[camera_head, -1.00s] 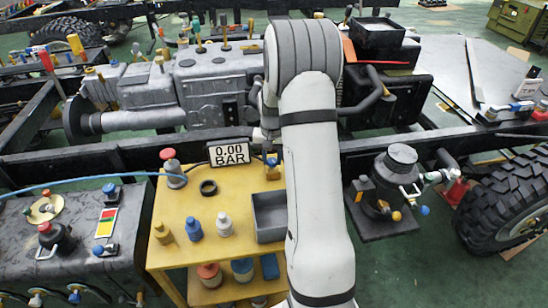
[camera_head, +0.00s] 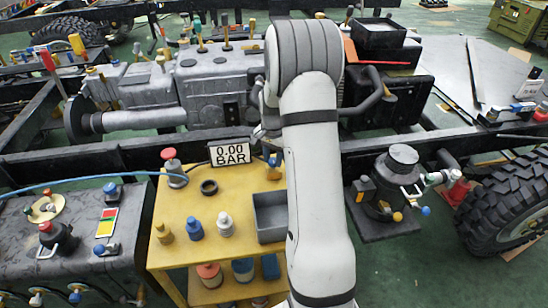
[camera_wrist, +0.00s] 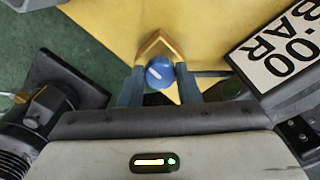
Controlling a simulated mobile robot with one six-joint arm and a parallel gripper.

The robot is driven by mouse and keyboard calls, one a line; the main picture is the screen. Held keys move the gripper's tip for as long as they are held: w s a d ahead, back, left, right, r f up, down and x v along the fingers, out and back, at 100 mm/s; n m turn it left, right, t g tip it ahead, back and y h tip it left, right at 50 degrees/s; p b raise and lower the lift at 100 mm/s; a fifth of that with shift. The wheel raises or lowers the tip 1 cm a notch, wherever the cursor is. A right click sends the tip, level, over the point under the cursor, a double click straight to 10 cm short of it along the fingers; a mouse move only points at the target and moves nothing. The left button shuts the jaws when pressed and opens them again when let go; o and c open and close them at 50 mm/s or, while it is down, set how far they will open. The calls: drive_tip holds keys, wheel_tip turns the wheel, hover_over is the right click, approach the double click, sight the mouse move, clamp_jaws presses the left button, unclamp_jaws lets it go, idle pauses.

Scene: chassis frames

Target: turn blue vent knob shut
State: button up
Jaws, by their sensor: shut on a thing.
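The blue knob (camera_wrist: 160,73), round with a pale mark across its face, sits between the two blue-grey fingers of my gripper (camera_wrist: 159,83) in the wrist view. The fingers are shut on its sides. A yellow angled piece (camera_wrist: 158,43) shows just beyond the knob. In the head view my gripper (camera_head: 271,158) points down at the back right of the yellow table, beside the sign. My arm hides part of it there, and the knob cannot be made out clearly.
The yellow table (camera_head: 184,255) holds a "0.00 BAR" sign (camera_head: 229,153), a black ring (camera_head: 209,187), a grey tray (camera_head: 270,217) and several small bottles. A black frame rail (camera_head: 90,158) runs behind it. A dark pump-like unit (camera_head: 388,198) stands to the right.

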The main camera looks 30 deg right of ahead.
sight(273, 161)
drive_tip(key=shift+d+r, duration=0.15)
drive_tip(key=o, duration=1)
drive_tip(key=shift+r, duration=3.8)
drive_tip(key=s+a+r+n+t+p, duration=0.1)
drive_tip(key=s+a+r+n+p, duration=0.35)
drive_tip(key=s+a+r, duration=0.75)
drive_tip(key=s+a+r+n, duration=0.1)
drive_tip(key=s+n, duration=0.1)
drive_tip(key=s, duration=0.2)
drive_tip(key=s+a+r+n+t+p, duration=0.1)
drive_tip(key=s+a+r+n, duration=0.1)
drive_tip(key=s, duration=0.3)
drive_tip(key=s+a+r+n+p, duration=0.1)
drive_tip(key=s+n, duration=0.1)
drive_tip(key=s, duration=0.2)
drive_tip(key=shift+s+a+r+n+t, duration=0.15)
drive_tip(key=shift+s+a+n+t, duration=0.15)
drive_tip(key=shift+s+n, duration=0.1)
